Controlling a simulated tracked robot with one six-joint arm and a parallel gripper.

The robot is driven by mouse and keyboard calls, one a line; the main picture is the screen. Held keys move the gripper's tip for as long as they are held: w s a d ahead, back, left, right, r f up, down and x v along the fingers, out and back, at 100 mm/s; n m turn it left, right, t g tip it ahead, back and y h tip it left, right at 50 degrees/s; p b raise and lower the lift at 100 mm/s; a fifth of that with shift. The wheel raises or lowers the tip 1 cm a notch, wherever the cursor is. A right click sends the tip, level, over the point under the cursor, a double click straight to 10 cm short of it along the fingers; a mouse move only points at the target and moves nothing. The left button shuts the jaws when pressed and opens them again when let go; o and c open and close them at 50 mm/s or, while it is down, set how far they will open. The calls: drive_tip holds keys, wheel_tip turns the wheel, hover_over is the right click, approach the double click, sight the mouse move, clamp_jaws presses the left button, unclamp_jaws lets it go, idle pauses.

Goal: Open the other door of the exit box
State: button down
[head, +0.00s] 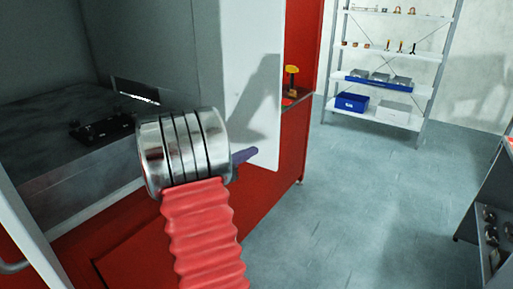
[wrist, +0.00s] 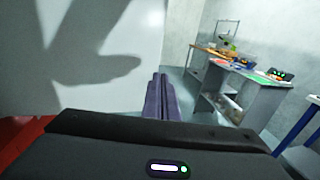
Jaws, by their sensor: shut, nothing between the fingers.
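The exit box (head: 150,50) is a grey-walled space on a red base, seen in the head view. A white door panel (head: 250,45) stands at its right side, with my arm's shadow on it. A second white panel (head: 28,225) shows at the left edge, nearly edge-on. My gripper (head: 245,155) is mostly hidden behind my wrist; a purple finger shows before the right panel's lower part. In the wrist view the purple fingers (wrist: 158,97) are together and empty, near the right edge of the white panel (wrist: 60,50). I cannot tell whether they touch it.
A dark block (head: 103,130) lies on the grey surface inside the box. A yellow-topped button (head: 291,75) stands on the red ledge to the right. A shelf rack (head: 390,60) with a blue bin (head: 350,102) is at the back. The floor (head: 350,190) between is clear.

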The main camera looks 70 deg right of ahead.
drive_tip(key=shift+w+a, duration=0.2)
drive_tip(key=shift+a, duration=0.9)
drive_tip(key=shift+w+a, duration=0.15)
drive_tip(key=shift+a, duration=0.9)
